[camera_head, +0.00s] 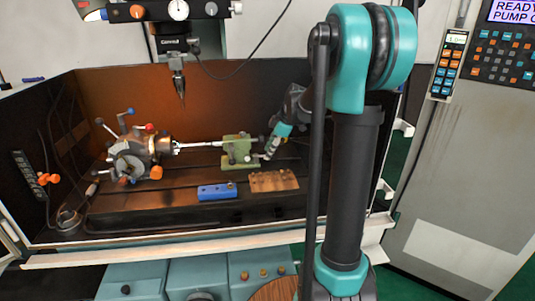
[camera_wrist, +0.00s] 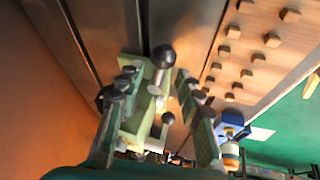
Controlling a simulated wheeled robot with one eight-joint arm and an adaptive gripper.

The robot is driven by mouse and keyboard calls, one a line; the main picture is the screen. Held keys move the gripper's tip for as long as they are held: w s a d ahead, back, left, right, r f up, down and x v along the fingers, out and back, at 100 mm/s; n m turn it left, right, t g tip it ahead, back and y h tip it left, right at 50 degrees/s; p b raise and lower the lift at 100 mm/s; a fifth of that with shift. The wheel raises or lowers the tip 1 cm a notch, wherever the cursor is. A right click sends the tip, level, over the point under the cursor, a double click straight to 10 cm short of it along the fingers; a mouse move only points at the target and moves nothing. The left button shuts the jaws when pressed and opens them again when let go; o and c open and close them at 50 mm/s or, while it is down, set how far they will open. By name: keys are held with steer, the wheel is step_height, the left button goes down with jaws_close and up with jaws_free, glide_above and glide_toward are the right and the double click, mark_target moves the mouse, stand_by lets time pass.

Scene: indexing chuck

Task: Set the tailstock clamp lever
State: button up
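The green tailstock (camera_head: 236,150) stands on the dark machine bed, with a pale bar running from it left to the indexing chuck (camera_head: 135,155). My gripper (camera_head: 268,150) is at the tailstock's right side, reaching down from the upper right. In the wrist view my gripper (camera_wrist: 155,76) is open, its two fingers apart on either side of the pale green tailstock (camera_wrist: 138,124). A dark ball knob (camera_wrist: 163,56), likely the clamp lever's end, shows between the fingertips. I cannot tell whether a finger touches either knob.
A blue block (camera_head: 216,191) and a brown board with several pegs (camera_head: 273,181) lie in front of the tailstock. The spindle head (camera_head: 176,70) hangs above, left of my arm. Dark enclosure walls stand behind and at left. The front bed is mostly clear.

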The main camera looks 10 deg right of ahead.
steer(key=shift+x, duration=0.95)
jaws_close()
